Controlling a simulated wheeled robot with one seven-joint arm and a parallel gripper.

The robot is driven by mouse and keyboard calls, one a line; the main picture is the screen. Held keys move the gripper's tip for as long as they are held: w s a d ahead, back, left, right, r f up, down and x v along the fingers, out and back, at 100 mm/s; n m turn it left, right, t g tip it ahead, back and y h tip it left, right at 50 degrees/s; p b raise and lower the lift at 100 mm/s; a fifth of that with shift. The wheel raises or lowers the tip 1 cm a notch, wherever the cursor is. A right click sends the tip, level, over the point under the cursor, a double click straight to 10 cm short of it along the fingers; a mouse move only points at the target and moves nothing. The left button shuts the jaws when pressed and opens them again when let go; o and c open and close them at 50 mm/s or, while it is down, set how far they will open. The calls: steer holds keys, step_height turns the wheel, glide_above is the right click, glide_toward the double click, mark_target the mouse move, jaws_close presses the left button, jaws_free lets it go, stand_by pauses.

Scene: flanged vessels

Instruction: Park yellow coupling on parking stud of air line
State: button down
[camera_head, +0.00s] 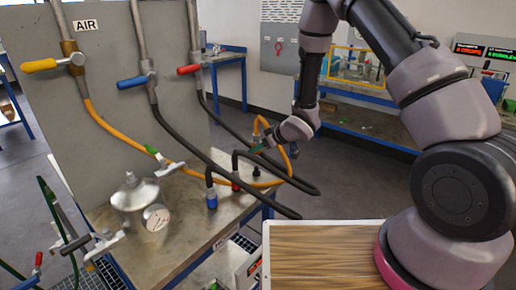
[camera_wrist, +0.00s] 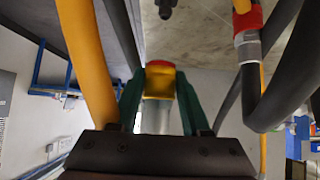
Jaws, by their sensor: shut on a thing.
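My gripper (camera_head: 268,146) is above the far right end of the bench in the head view. In the wrist view its green fingers (camera_wrist: 160,105) are shut on the yellow coupling (camera_wrist: 158,86), which has a red end. The coupling is hidden or too small to make out in the head view. The orange-yellow air hose (camera_head: 122,136) runs from the valve under the AIR label (camera_head: 86,25) and loops up by my gripper. A dark stub (camera_head: 256,172) stands on the bench below my gripper; I cannot tell whether it is the air line's parking stud.
A blue coupling (camera_head: 211,198) and a red coupling (camera_head: 236,184) stand on the bench, each on a black hose. The red one is close on the right in the wrist view (camera_wrist: 247,32). A metal vessel (camera_head: 133,193) with a gauge stands left. Hoses cross the bench.

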mark_target(257, 167)
steer(key=shift+f, duration=2.7)
steer(key=shift+f, duration=0.1)
steer(key=shift+f, duration=1.6)
steer(key=shift+f, duration=0.15)
steer(key=shift+c, duration=1.4)
jaws_free()
steer(key=shift+d, duration=0.1)
